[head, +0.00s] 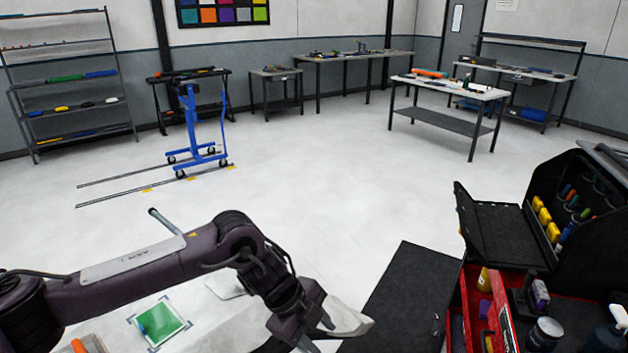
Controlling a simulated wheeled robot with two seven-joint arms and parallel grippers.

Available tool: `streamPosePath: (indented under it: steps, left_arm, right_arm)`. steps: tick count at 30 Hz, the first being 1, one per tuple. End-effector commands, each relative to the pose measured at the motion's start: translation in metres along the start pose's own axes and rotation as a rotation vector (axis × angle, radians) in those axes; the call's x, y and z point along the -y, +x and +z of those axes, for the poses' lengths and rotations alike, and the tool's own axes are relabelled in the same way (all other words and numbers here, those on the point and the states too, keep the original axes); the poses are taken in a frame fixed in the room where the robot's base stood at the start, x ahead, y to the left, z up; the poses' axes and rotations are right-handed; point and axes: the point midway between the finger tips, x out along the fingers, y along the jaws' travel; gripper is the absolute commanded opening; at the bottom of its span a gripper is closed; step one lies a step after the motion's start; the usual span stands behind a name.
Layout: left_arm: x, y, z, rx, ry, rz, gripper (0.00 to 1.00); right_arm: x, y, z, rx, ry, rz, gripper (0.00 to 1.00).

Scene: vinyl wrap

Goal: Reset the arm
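My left arm comes in from the left and reaches across the bottom of the head view. Its gripper (318,335) points down and right near the bottom edge. Its fingers lie against a pale grey-white sheet or flap (347,318); I cannot tell whether they grip it. A green square (160,322) with corner marks lies on a white surface (205,322) under the arm. My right arm and gripper are not in view.
A red and black tool cart (470,293) with an open lid, bottles and tools stands at right. A black mat (405,290) lies beside it. A blue wheeled frame (193,125), shelving (70,92) and a workbench (445,118) stand farther back. The middle floor is clear.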

Motion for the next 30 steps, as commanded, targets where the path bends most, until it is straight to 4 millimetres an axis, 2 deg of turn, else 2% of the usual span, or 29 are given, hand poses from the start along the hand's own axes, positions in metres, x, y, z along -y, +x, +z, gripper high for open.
streamPosePath:
  steps: [1, 4, 7, 10, 13, 15, 17, 20, 21, 23, 24, 26, 27, 29, 30]
  left_arm:
    - [0.006, 0.023, -0.002, -0.058, -0.04, -0.04, 0.4]
    - [0.028, 0.06, -0.002, -0.168, -0.144, -0.156, 0.4]
    - [0.044, 0.097, 0.013, -0.255, -0.29, -0.277, 0.4]
    - [0.045, 0.137, 0.043, -0.306, -0.468, -0.384, 0.4]
    - [0.025, 0.182, 0.086, -0.314, -0.673, -0.471, 0.4]
    - [-0.002, 0.215, 0.118, -0.295, -0.821, -0.518, 0.4]
    - [-0.028, 0.24, 0.142, -0.269, -0.93, -0.544, 0.4]
    - [-0.082, 0.28, 0.175, -0.209, -1.095, -0.565, 0.4]
    - [-0.105, 0.294, 0.186, -0.183, -1.157, -0.569, 0.4]
    - [-0.144, 0.316, 0.2, -0.136, -1.245, -0.569, 0.4]
    - [-0.17, 0.33, 0.207, -0.105, -1.301, -0.565, 0.4]
    - [-0.211, 0.348, 0.217, -0.055, -1.382, -0.558, 0.4]
    - [-0.24, 0.36, 0.221, -0.019, -1.432, -0.549, 0.4]
    - [-0.283, 0.376, 0.225, 0.036, -1.505, -0.533, 0.4]
    - [-0.312, 0.386, 0.226, 0.074, -1.551, -0.52, 0.4]
  right_arm:
    - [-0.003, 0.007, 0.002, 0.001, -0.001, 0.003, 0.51]
    - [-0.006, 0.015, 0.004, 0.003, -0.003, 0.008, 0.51]
    - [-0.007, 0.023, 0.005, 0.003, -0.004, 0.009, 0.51]
    - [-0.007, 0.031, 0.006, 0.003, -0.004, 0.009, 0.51]
    - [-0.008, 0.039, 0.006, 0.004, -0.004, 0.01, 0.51]
    - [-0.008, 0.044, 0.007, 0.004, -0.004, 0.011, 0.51]
    - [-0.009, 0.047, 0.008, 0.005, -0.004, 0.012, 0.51]
    - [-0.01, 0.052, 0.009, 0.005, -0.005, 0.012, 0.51]
    - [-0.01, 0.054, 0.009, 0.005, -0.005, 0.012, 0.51]
    - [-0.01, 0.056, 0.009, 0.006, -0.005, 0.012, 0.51]
    - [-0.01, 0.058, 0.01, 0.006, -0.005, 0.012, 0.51]
    - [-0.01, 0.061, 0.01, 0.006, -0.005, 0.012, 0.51]
    - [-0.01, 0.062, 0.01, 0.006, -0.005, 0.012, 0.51]
    - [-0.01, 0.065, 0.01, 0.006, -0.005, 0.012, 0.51]
    - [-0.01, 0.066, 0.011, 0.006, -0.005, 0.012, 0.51]
